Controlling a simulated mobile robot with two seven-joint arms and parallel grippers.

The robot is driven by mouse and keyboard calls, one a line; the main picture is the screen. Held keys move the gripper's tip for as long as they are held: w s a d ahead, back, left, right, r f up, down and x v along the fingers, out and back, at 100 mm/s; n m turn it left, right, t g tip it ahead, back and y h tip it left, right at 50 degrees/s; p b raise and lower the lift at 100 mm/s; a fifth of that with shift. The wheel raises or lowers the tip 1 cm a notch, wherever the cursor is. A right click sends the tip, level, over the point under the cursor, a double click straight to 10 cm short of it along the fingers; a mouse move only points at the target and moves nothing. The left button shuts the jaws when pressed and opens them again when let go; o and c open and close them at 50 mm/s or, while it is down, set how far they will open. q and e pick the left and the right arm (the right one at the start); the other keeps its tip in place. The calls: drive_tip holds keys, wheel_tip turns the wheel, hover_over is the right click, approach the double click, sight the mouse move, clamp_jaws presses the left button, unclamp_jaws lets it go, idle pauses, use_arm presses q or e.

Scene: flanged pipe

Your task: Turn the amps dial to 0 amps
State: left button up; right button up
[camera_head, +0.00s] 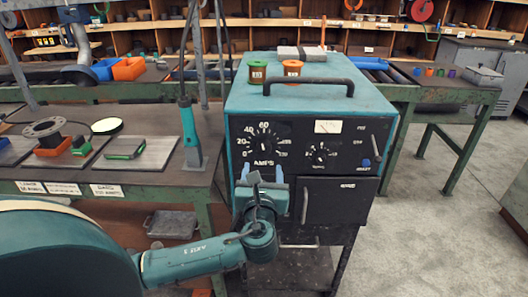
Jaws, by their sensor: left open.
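The amps dial (263,142) is a large black knob with white numbers around it, on the upper left of the black front panel of a teal welding machine (330,98). The word AMPS shows under it. Its knob looks roughly upright, but I cannot tell its exact setting. My left gripper (262,172) is in front of the panel, just below the dial. Its two light-blue fingers are spread apart with nothing visible between them. I cannot tell whether it touches the panel. My right gripper is out of view.
A smaller dial (320,154), a meter (328,127) and a switch lever (377,146) sit right of the amps dial. A workbench (60,186) stands left; open floor (437,215) lies right.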

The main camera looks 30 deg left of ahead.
sight(264, 149)
use_arm(q)
drive_tip(key=x, duration=0.8)
drive_tip(key=shift+w+a, duration=0.1)
drive_tip(key=shift+w, duration=0.3)
drive_tip(key=shift+c, duration=0.6)
drive_tip(key=c, duration=0.9)
drive_tip(key=shift+f, duration=0.1)
